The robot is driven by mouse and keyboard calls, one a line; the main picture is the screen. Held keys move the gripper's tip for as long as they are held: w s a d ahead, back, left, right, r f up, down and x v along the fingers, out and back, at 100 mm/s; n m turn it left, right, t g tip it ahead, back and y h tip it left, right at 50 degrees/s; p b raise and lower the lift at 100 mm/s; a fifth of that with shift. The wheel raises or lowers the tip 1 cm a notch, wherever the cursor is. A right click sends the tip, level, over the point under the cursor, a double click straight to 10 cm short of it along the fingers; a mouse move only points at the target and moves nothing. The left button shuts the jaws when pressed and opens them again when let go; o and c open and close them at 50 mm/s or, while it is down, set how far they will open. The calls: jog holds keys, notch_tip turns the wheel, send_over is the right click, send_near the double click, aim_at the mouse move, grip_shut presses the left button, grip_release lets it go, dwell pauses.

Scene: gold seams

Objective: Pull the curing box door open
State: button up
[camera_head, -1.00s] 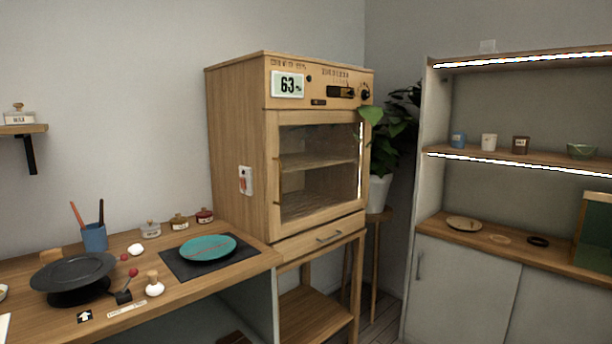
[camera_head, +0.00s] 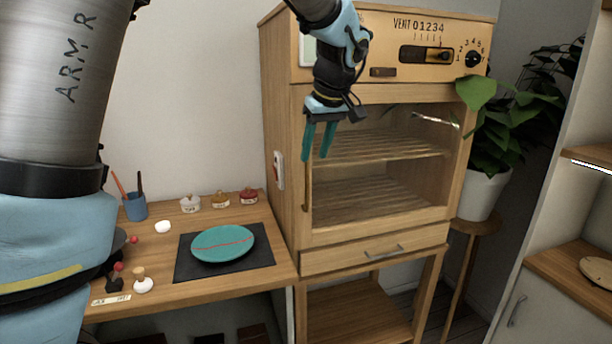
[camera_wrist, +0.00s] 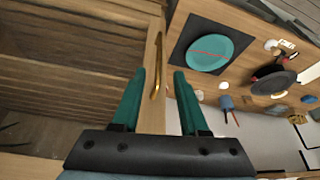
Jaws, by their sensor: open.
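The curing box (camera_head: 277,110) is a wooden cabinet with a glass-fronted door (camera_head: 380,226), which looks shut. A thin brass upright handle (camera_head: 307,190) is on the door's left edge. It also shows in the wrist view (camera_wrist: 156,75). My gripper (camera_head: 318,158) has teal fingers and is open and empty, pointing down at the handle's upper end. In the wrist view, my gripper (camera_wrist: 158,72) has its two fingertips on either side of the handle's line. I cannot tell whether they touch it.
A drawer (camera_head: 340,262) is below the door. At left, a wooden bench holds a teal plate (camera_head: 222,243) with a red seam on a dark mat (camera_head: 190,268), plus small jars. A potted plant (camera_head: 487,190) stands close to the box's right side.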

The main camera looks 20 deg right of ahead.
aim_at(308, 180)
jog(key=p+x, duration=0.3)
jog(key=x, duration=0.7)
jog(key=shift+w+d+f, duration=0.1)
jog(key=shift+w+f, duration=0.05)
jog(key=shift+f, duration=0.1)
grip_shut()
dwell(1.1)
